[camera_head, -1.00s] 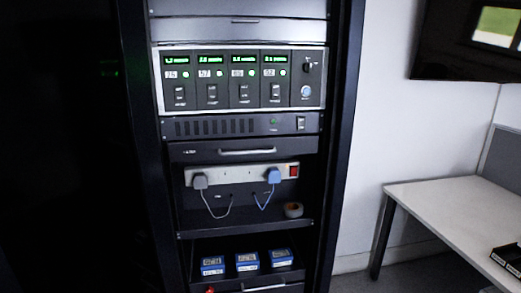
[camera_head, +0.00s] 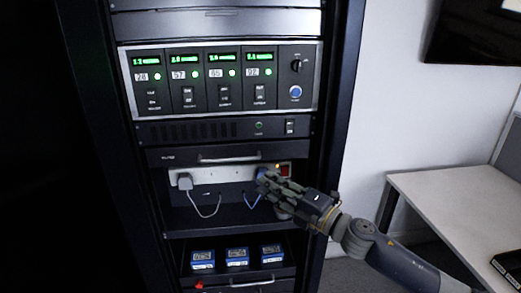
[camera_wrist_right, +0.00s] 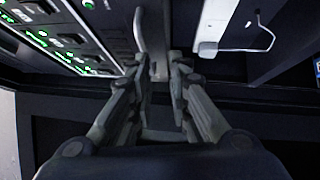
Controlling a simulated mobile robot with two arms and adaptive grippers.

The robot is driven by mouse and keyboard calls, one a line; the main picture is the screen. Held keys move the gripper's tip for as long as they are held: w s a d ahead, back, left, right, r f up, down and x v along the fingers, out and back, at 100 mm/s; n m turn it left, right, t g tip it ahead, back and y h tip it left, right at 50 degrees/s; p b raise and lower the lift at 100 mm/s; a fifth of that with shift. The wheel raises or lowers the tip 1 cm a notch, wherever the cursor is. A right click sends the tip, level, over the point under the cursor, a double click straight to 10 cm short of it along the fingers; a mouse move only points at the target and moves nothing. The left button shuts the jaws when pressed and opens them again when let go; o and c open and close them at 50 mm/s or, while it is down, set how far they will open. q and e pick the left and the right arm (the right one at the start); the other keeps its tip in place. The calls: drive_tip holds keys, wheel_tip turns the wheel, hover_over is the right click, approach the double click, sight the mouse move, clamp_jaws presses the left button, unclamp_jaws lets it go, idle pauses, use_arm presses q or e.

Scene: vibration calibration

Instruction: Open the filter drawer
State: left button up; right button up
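A dark drawer front (camera_head: 175,157) with a small label too blurred to read sits above the power strip and looks closed. Its pale horizontal bar handle (camera_head: 230,160) shows in the head view, and a pale handle bar (camera_wrist_right: 140,32) stands ahead of the fingers in the right wrist view. My right gripper (camera_head: 267,181) reaches in from the right, below and right of the handle, before the strip's right end. In the wrist view its fingers (camera_wrist_right: 162,66) are apart with nothing between them, short of the handle. My left gripper is not in view.
The power strip (camera_head: 222,174) holds a grey plug (camera_head: 185,181) and a blue plug partly hidden by my gripper. Several blue boxes (camera_head: 237,254) sit on a lower shelf. A control panel (camera_head: 208,120) with green displays is above. A white desk (camera_head: 450,205) stands right.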

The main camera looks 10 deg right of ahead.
drive_tip(key=w+a+r+n+p, duration=0.1)
drive_tip(key=w+a+r+p, duration=0.2)
drive_tip(key=w+a, duration=0.3)
drive_tip(key=shift+w+a+r+y, duration=0.25)
drive_tip(key=shift+a+y, duration=0.05)
drive_tip(key=shift+a, duration=0.85)
drive_tip(key=shift+c, duration=0.4)
clamp_jaws()
